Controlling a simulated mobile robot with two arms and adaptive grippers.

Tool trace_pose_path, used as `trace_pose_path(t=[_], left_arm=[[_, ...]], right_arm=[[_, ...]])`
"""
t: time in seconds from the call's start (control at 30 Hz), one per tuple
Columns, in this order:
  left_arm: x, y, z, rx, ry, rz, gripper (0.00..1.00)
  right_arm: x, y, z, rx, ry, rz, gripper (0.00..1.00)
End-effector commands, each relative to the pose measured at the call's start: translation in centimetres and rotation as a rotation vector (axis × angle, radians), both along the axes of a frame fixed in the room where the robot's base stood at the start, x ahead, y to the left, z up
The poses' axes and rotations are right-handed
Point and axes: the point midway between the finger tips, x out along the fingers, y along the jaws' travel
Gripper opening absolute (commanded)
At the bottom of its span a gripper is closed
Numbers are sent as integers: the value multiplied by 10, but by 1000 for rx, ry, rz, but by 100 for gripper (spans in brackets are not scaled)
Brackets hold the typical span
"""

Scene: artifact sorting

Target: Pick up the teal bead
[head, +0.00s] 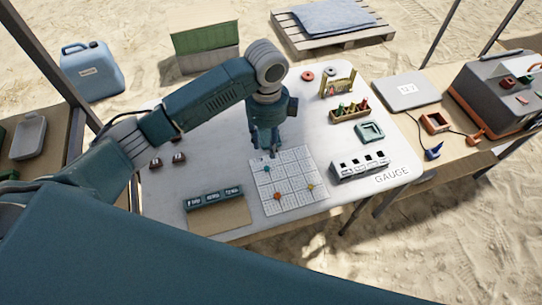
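The teal bead (267,168) is a small round spot on the upper left part of a white gridded board (290,205). My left gripper (264,153) points down just above the far left edge of this board, slightly behind the bead in the picture. Its fingers look apart, with nothing seen between them. The bead is apart from the fingers, and the exact height of the gripper is hard to judge. An orange bead (277,196) and a yellowish one (310,187) also lie on the board. My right gripper is not in view.
A labelled tray (213,198) lies left of the board, and a white slotted block (360,166) lies right. Behind are a green square piece (369,131) and a wooden rack (349,112) of coloured pegs. Small brown pieces (178,158) lie left. The table (225,165) is bare between them.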

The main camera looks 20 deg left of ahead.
Motion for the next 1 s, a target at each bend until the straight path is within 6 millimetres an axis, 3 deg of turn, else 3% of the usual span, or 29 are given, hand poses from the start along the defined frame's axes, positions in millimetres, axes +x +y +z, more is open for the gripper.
trace_pose_path(t=[0.17,0.4,0.47,0.8,1.0], left_arm=[[-2,1,-26,4,8,-4,37],[-1,1,-52,2,3,-3,37],[-2,1,-56,2,3,-2,37],[-6,1,-100,2,3,-2,37],[-5,2,-105,2,0,-3,37]], right_arm=[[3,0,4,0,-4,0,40],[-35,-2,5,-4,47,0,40],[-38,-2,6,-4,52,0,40],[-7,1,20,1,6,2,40],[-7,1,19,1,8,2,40]])
